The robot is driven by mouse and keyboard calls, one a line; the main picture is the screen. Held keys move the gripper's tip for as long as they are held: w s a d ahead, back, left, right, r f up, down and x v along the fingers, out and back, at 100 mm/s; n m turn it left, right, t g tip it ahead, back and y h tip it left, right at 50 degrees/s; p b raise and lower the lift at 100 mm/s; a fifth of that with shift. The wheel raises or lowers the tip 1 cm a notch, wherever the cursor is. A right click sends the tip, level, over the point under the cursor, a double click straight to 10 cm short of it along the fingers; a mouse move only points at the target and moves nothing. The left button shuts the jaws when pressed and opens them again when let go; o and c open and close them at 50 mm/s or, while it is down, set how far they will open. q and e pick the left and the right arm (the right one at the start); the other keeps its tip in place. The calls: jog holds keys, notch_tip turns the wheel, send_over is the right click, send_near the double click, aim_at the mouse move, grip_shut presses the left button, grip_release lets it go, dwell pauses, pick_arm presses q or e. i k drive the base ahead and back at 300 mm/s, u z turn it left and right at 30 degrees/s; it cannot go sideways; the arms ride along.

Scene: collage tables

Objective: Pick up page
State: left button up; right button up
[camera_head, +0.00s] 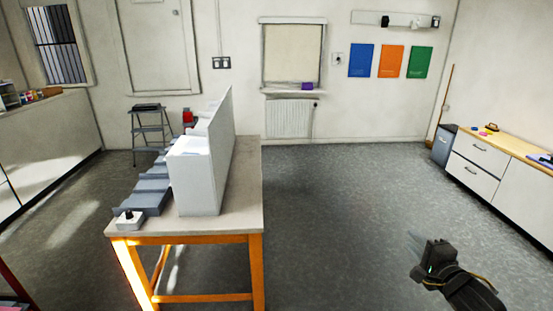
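A white sheet-like surface (192,145), which may be the page, lies on top of a light grey block (197,188). The block stands on a table (241,212) with orange legs, against a tall upright grey panel (223,150). My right gripper (415,242) is at the lower right, over the floor and well apart from the table. Its fingers are thin and blurred, so I cannot tell whether they are open. I see nothing held in it. My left gripper is out of view.
Several grey stepped trays (152,187) and a small box with a black knob (130,219) line the table's left side. A step stool (150,128) stands behind. Drawers with a wooden top (520,150) stand at right. The floor between is clear.

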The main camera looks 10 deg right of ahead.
aim_at(185, 145)
jog(key=z, duration=0.45)
jog(key=i, duration=2)
jog(key=z, duration=1.45)
jog(key=i, duration=1.55)
jog(key=u, duration=1.6)
jog(key=i, duration=3.1)
